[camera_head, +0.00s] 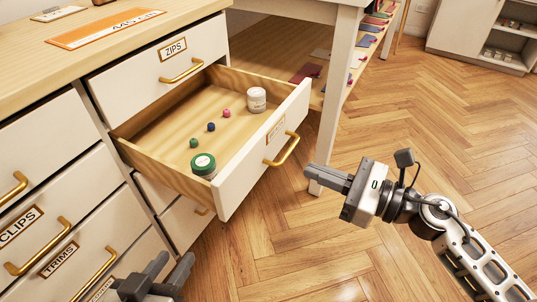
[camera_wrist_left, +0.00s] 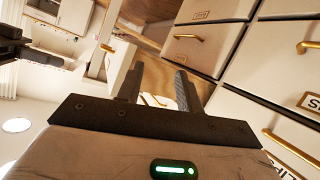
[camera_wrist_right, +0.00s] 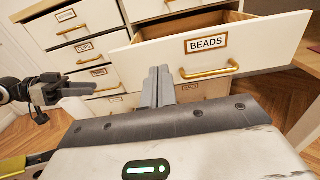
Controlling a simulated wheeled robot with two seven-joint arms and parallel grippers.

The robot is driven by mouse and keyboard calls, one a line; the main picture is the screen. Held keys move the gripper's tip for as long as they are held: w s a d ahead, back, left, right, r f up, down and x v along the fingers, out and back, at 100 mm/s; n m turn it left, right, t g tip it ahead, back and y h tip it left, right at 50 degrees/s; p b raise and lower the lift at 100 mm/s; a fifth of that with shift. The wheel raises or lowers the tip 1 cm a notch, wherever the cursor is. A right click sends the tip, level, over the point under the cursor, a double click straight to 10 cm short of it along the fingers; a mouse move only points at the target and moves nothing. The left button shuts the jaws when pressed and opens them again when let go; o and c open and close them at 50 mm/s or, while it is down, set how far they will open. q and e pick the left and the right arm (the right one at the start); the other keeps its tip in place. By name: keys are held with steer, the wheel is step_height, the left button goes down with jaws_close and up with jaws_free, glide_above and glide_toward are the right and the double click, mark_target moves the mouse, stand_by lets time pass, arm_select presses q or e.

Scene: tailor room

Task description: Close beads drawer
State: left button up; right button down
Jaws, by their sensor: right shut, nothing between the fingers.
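The beads drawer (camera_head: 250,152) is pulled out from the cabinet under the ZIPS drawer. Its front with a gold handle (camera_head: 282,150) faces right, and its BEADS label (camera_wrist_right: 206,43) reads clearly in the right wrist view. My right gripper (camera_head: 328,178) is shut and empty, to the right of the drawer front and apart from it. In the right wrist view its fingers (camera_wrist_right: 158,88) point toward the drawer front, just left of the handle. My left gripper (camera_head: 155,280) is at the bottom, below the drawer, with its fingers apart and nothing between them; it also shows in the left wrist view (camera_wrist_left: 160,85).
The ZIPS drawer (camera_head: 165,62) and the drawers at left are shut. A table leg (camera_head: 336,95) stands behind the drawer. The wooden floor at right is clear.

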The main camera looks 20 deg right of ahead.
mark_target(254, 148)
steer(key=p+x, duration=0.1)
steer(key=x, duration=0.9)
steer(key=shift+w+a, duration=0.2)
